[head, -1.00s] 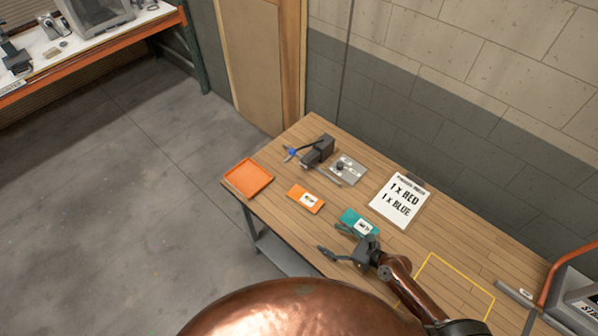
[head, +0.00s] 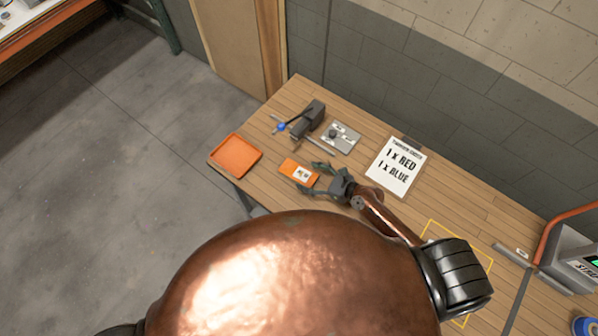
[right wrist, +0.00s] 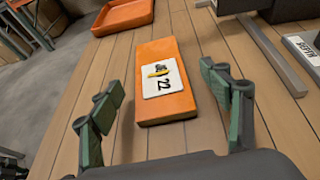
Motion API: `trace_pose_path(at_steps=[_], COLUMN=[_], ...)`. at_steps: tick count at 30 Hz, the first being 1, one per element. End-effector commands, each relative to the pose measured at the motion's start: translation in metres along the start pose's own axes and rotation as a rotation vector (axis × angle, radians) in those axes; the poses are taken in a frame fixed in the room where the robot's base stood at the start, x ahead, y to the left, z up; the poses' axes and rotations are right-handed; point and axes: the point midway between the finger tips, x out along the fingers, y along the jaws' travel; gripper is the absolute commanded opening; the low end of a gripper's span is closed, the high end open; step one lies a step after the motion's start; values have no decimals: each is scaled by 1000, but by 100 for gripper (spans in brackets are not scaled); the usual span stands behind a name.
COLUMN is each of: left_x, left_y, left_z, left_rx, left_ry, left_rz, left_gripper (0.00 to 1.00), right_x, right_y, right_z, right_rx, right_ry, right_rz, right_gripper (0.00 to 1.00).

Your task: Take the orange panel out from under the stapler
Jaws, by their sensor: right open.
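The orange panel (head: 287,167) is a flat orange block with a white label, lying on the wooden table. In the right wrist view the orange panel (right wrist: 165,52) lies between the spread fingers, with a gap on each side. No stapler shows on top of it; its whole top is in sight there. My right gripper (head: 308,177) is open and empty, reaching in from the right, its fingertips at the panel's near end. I cannot pick out a stapler for certain. My left gripper is not in view.
An orange tray (head: 216,161) sits at the table's left corner. A dark boxy device (head: 311,118) with a blue knob and a grey plate (head: 348,146) stand behind the panel. A printed sign (head: 396,167) lies to the right. Bare table (head: 455,205) shows beyond it.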

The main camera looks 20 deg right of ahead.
Motion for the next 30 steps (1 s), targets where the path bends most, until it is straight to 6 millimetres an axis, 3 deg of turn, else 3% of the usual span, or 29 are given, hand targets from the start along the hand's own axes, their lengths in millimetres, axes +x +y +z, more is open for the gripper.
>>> trace_pose_path(at_steps=[6, 15, 30], left_x=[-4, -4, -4], left_y=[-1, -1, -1], left_z=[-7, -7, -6], left_rx=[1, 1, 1], left_ry=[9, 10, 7], left_rz=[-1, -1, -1], left_gripper=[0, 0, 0], right_x=[29, 34, 33], right_y=[1, 1, 1], right_z=[0, -1, -1], right_rx=[0, 2, 2], right_ry=[-1, -1, -1], right_rz=[-1, -3, -4], right_gripper=[71, 71, 37])
